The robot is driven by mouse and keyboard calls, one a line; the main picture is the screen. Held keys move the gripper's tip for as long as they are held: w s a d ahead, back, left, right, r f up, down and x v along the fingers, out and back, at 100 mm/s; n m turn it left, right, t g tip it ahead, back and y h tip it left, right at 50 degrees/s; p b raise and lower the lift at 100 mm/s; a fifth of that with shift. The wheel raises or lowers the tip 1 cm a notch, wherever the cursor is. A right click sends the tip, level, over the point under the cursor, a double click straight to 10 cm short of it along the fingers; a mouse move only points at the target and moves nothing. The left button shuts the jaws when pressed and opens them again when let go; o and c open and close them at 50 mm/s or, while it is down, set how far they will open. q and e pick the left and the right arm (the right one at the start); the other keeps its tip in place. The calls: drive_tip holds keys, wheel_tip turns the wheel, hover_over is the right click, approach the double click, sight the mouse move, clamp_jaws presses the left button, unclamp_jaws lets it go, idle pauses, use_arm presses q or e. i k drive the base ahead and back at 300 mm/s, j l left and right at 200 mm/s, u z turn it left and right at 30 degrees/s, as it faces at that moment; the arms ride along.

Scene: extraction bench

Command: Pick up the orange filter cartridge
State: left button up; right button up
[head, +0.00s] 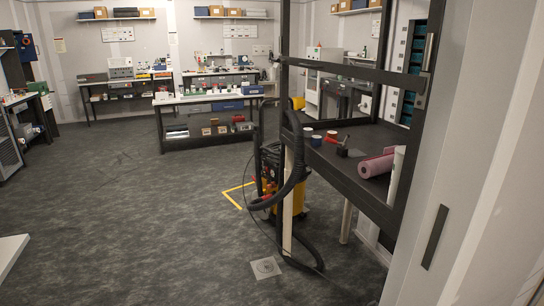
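I cannot make out an orange filter cartridge for certain in the head view. A dark extraction bench (352,182) stands at the right behind an open frame. On it are small white-and-blue round containers (315,141), a small red item (332,137), a dark block-like item (343,151) and a pink roll (376,166). A yellow and black extraction unit (270,170) with a thick black hose (298,165) stands on the floor at the bench's left end. Neither of my grippers is in view.
Grey floor (130,220) is open at the left and centre. A light panel (480,150) with a dark handle fills the right side. A white-topped workbench (210,97) stands further back. Yellow tape (232,196) and a floor plate (266,267) lie near the hose. A white edge (10,250) shows at lower left.

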sight(332, 134)
drive_tip(key=i+j+z, duration=0.2)
drive_tip(key=i, duration=0.35)
drive_tip(key=i+j+z, duration=0.2)
drive_tip(key=i, duration=0.35)
drive_tip(key=i+j+z, duration=0.1)
drive_tip(key=z, duration=0.25)
drive_tip(key=j+z, duration=0.35)
drive_tip(key=i+j+z, duration=0.1)
drive_tip(key=z, duration=0.25)
drive_tip(key=j, duration=0.1)
